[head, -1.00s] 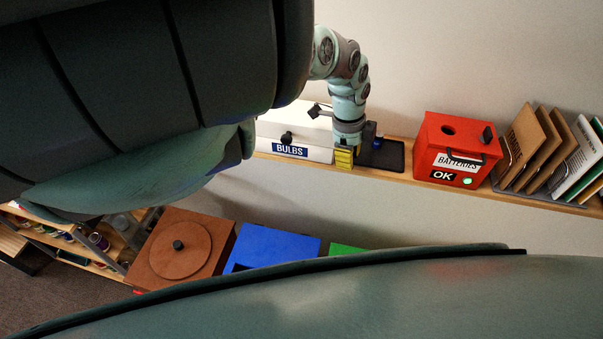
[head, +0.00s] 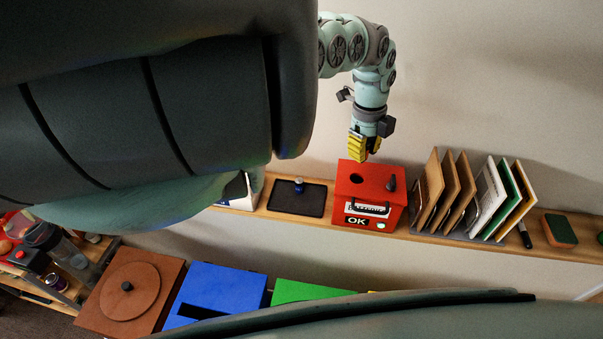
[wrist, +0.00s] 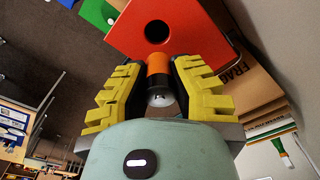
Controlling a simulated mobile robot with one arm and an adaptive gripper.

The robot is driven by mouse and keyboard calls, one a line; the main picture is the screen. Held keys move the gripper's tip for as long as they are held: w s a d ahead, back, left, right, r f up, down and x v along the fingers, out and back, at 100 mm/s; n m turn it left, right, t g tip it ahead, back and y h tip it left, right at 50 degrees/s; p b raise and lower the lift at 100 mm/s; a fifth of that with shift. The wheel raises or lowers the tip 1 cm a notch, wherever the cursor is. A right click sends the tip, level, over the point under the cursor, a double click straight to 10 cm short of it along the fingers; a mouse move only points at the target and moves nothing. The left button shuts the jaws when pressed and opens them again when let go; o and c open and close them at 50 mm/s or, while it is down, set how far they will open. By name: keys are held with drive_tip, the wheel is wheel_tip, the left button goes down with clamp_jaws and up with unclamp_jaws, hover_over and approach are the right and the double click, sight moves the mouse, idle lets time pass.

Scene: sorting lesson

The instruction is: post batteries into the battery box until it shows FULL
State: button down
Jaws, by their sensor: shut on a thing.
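The red battery box (head: 352,195) stands on the wall shelf. It has a round hole in its top, a dark knob, a BATTERIES label, a sign reading OK and a lit green lamp. My gripper (head: 360,152) is above the back of the box. In the wrist view its yellow fingers (wrist: 158,88) are shut on a battery (wrist: 158,68) with an orange band and a dark body. The red box (wrist: 185,55) with its dark hole lies just beyond the battery there. In the head view the held battery is hidden by the fingers.
A dark tray (head: 284,200) with a small blue-and-dark battery (head: 299,185) on it is left of the box. A rack of upright folders (head: 455,195) stands close on its right. Brown, blue (head: 215,290) and green bins sit lower down.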

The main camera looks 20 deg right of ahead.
sight(358, 173)
drive_tip(key=shift+a+f+b, duration=0.1)
drive_tip(key=shift+f+b, duration=1.7)
drive_tip(key=shift+f, duration=1.1)
drive_tip(key=shift+f+b, duration=1.15)
drive_tip(key=shift+b, duration=0.25)
drive_tip(key=c, duration=0.9)
unclamp_jaws()
drive_tip(key=shift+r, duration=0.2)
drive_tip(key=shift+a+r+p, duration=0.1)
drive_tip(key=shift+r+p, duration=2.4)
drive_tip(key=shift+r, duration=1.4)
